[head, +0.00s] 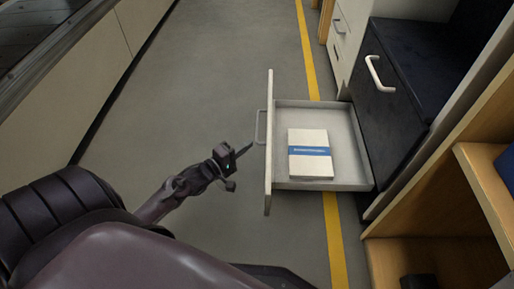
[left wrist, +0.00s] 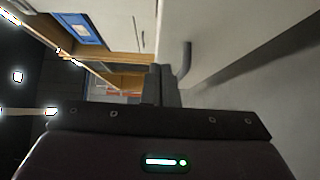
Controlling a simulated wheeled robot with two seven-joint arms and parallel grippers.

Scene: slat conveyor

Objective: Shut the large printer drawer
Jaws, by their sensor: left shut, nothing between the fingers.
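The large printer drawer (head: 350,135) is pulled out to the left from a low dark cabinet. Its tall, pale front panel (head: 268,170) has a grey bar handle (head: 258,127) on the outer side. A white pack with a blue band (head: 309,165) lies inside. My left gripper (head: 247,149) is shut and empty, just left of the front panel, beside the handle's lower end. In the left wrist view, the shut fingers (left wrist: 165,86) point toward the panel, with the handle (left wrist: 186,60) close by on the right. I cannot tell whether they touch. My right gripper is not in view.
The dark cabinet (head: 398,100) with its own pale handle (head: 378,75) stands right of the drawer. Wooden shelving (head: 480,180) is at the lower right. A conveyor side (head: 90,65) runs along the upper left. The grey floor between is clear, with a yellow line (head: 335,245).

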